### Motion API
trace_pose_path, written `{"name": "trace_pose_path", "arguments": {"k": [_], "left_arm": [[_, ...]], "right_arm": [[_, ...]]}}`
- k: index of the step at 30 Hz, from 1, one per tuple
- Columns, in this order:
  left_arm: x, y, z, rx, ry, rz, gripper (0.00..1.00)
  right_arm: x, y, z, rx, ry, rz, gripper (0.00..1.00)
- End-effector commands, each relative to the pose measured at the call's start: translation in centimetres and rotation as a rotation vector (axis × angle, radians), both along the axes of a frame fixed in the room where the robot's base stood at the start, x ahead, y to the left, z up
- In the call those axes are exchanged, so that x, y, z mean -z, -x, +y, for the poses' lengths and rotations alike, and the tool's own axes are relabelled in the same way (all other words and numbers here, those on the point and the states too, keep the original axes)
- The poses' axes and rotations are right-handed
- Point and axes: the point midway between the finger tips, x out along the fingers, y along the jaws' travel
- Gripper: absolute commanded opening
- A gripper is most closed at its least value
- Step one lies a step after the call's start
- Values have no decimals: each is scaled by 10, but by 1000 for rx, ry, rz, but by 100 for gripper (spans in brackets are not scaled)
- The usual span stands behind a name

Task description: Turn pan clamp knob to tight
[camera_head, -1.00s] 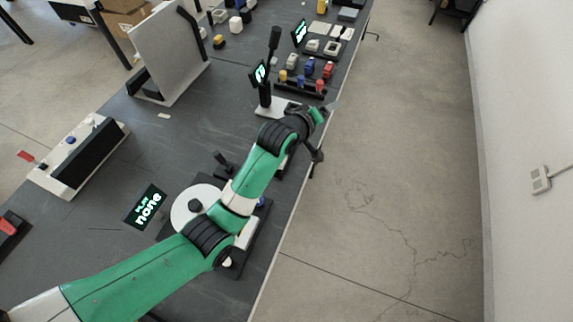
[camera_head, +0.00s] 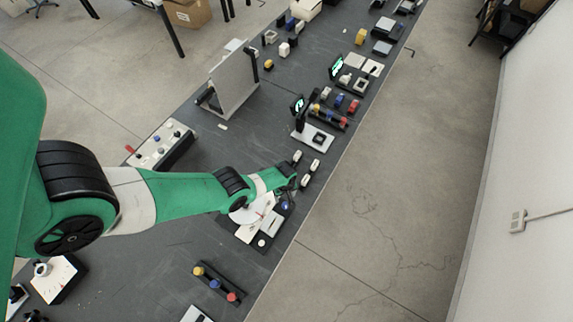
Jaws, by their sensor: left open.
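My left arm reaches in from the left. Its gripper (camera_head: 292,178) is open and small in view, above the far end of a station with a white disc (camera_head: 243,214) on a dark base (camera_head: 268,238). The arm covers part of the disc. A small blue spot (camera_head: 285,204) shows on the station just below the gripper. I cannot pick out the pan clamp knob; it may be hidden behind the arm or gripper. I cannot tell whether the fingers touch anything. My right gripper is not in view.
White-topped pieces (camera_head: 307,172) lie just right of the gripper. A stand with a small screen (camera_head: 298,106) and a rack of coloured blocks (camera_head: 340,108) stand farther back. A rack with yellow, blue and red knobs (camera_head: 214,283) is nearer. The table's right edge is close, with bare floor beyond.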

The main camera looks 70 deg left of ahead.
Motion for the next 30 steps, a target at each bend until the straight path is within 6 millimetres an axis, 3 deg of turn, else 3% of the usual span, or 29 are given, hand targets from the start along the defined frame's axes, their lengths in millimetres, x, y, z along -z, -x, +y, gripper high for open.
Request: {"name": "trace_pose_path", "arguments": {"k": [5, 18, 23, 30], "left_arm": [[16, -1, 0, 1, 0, -1, 74], [103, -1, 0, 2, 0, -1, 74], [116, -1, 0, 2, -1, -2, 74], [117, -1, 0, 2, -1, -3, 74]], "right_arm": [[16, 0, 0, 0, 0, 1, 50], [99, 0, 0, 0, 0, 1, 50], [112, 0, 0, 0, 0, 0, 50], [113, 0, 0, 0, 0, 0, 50]]}}
